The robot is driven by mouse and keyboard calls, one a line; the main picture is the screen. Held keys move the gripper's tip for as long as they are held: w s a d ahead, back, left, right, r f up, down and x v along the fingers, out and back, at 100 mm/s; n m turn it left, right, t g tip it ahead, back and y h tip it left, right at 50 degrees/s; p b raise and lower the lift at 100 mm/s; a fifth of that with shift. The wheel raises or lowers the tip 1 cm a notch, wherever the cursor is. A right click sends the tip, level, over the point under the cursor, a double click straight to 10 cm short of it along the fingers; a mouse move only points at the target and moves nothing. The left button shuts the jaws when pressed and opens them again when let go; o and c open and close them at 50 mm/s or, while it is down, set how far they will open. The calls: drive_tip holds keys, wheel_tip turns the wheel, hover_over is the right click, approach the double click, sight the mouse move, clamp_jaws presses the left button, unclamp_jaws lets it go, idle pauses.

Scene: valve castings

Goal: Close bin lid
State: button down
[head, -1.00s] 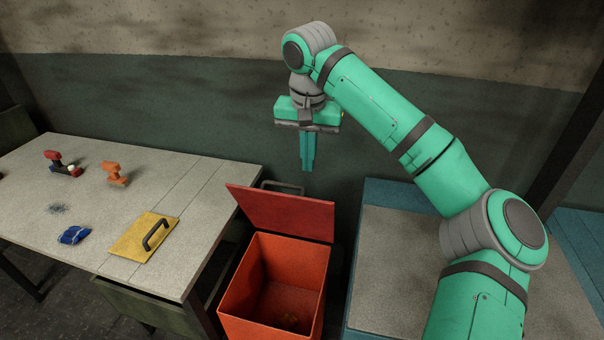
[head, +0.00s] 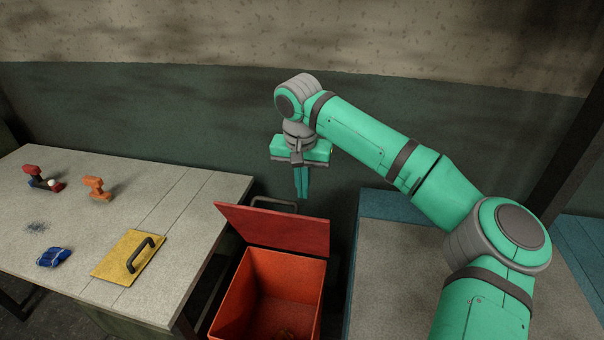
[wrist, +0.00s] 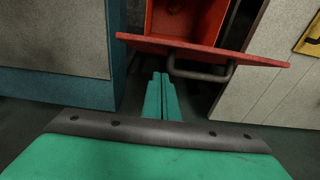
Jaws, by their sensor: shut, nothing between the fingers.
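The red bin (head: 268,292) stands on the floor between the two tables. Its red lid (head: 275,230) is open, tilted up at the back of the bin, with a dark bar handle (head: 274,204) on its far side. My gripper (head: 301,196) is shut and empty, pointing down above and behind the lid near the wall. In the wrist view my shut fingers (wrist: 160,75) are just beside the lid handle (wrist: 200,73), apart from it as far as I can tell. The lid's edge (wrist: 150,42) crosses the top of that view, with the open bin beyond it.
A blue-edged table (head: 385,240) stands right of the bin. The wall is close behind.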

drive_tip(key=shift+s+a+f, duration=0.25)
drive_tip(key=shift+s+f, duration=0.2)
drive_tip(key=shift+s, duration=0.35)
drive_tip(key=shift+s+a+f, duration=0.25)
drive_tip(key=shift+s+f, duration=0.15)
drive_tip(key=shift+s, duration=0.4)
